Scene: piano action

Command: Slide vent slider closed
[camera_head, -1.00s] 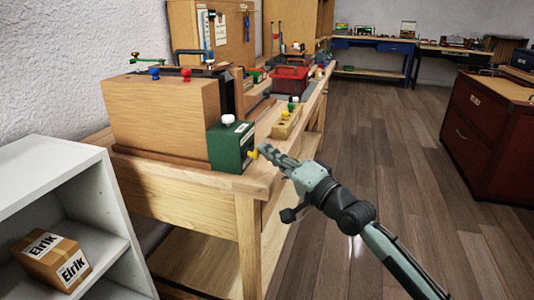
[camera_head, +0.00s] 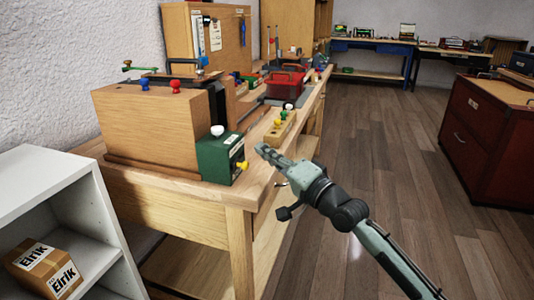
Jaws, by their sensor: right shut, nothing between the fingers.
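A dark green box (camera_head: 217,161) stands at the right end of a wooden case (camera_head: 150,125) on the workbench. It has a white knob (camera_head: 217,131) on top and a yellow knob (camera_head: 242,165) on its right face. I cannot tell for sure which part is the vent slider; the yellow knob may belong to it. My right gripper (camera_head: 262,151) is shut and empty. Its tips show just above and right of the yellow knob, with a small gap in the picture. My left gripper is not in view.
Behind the green box, a wooden block (camera_head: 279,132) with coloured knobs sits on the bench (camera_head: 215,194). A red toolbox (camera_head: 285,85) stands farther back. A white shelf (camera_head: 38,179) holds a cardboard box (camera_head: 43,269) at left. The floor right of the bench is clear.

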